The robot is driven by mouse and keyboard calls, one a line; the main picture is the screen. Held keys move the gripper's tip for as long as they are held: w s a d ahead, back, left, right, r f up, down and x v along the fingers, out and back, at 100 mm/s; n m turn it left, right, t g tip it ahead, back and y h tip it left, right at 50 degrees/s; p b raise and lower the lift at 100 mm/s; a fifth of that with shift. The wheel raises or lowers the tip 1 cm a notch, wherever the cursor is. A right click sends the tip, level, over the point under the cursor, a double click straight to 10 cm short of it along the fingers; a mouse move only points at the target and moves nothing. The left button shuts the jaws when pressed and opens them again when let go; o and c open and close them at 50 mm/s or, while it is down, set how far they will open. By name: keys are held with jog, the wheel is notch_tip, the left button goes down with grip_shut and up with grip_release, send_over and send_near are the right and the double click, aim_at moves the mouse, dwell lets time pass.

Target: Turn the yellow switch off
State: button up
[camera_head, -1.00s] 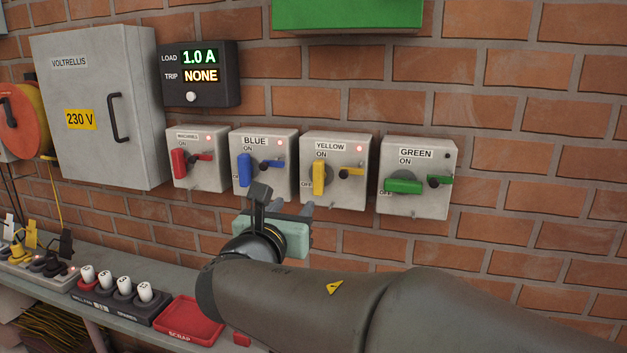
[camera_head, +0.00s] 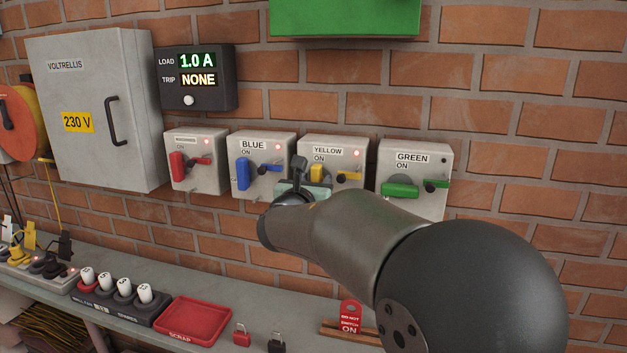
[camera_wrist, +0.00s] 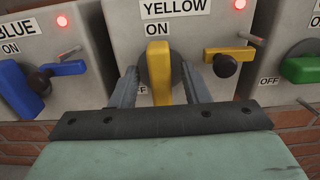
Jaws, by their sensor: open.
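The yellow switch box (camera_head: 335,152) hangs on the brick wall between the blue and green boxes, with its small red light lit. Its yellow handle (camera_wrist: 159,72) stands upright below the ON label in the wrist view; in the head view only its upper part (camera_head: 317,172) shows above my gripper. My gripper (camera_wrist: 160,82) is open, with one finger on each side of the yellow handle. I cannot tell whether either finger touches it. A smaller yellow lever with a dark knob (camera_wrist: 228,62) sits to the right of the handle.
The blue switch box (camera_head: 262,152) is close on the left, its handle upright and light lit. The green switch box (camera_head: 416,160) is on the right, its handle horizontal and light dark. The display (camera_head: 198,77) reads 1.0 A and NONE. A red scrap tray (camera_head: 190,320) lies on the shelf.

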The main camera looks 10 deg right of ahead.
jog(key=shift+c, duration=0.3)
grip_shut()
jog(key=shift+f+b, duration=0.1)
jog(key=shift+b, duration=0.4)
jog(key=m+b, duration=0.6)
jog(key=b, duration=0.2)
jog(key=m+b, duration=0.5)
jog(key=b, duration=0.3)
jog(key=m+b, duration=0.6)
jog(key=b, duration=0.2)
jog(key=shift+s+d+f+m, duration=0.15)
jog(key=shift+d+f+m, duration=0.15)
jog(key=shift+d+f, duration=0.1)
jog(key=shift+m, duration=0.3)
